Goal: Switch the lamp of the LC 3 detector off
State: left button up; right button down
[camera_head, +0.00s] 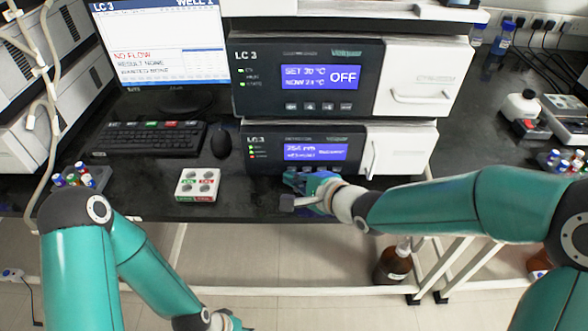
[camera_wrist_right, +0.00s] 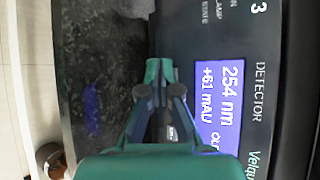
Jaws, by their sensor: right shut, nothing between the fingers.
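The LC 3 detector (camera_head: 362,136) is the lower unit of the stack, below the column oven. Its blue display (camera_head: 315,151) is lit; in the wrist view the display (camera_wrist_right: 220,92) reads 254 nm and +61 mAU, with more text partly hidden. Small status lights (camera_head: 250,151) glow left of it, too small to read surely. My right gripper (camera_head: 294,180) is shut and empty, low in front of the panel below the display. In the wrist view its fingertips (camera_wrist_right: 158,68) are together beside the panel; contact cannot be told. A small light button (camera_wrist_right: 171,132) shows past the fingers. My left gripper (camera_head: 226,320) is partly cut off at the bottom edge.
The oven (camera_head: 250,82) above shows OFF. A brown bottle (camera_head: 393,262) is under the bench.

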jog(key=shift+w+p, duration=0.35)
dwell(0.3)
dwell(0.4)
jog(key=shift+s+b, duration=0.3)
jog(key=shift+s, duration=0.5)
jog(key=shift+s, duration=0.15)
jog(key=shift+s+b, duration=0.45)
jog(key=shift+s, duration=0.2)
jog(key=s+b, duration=0.1)
jog(key=s, duration=0.2)
jog(key=shift+s, duration=0.25)
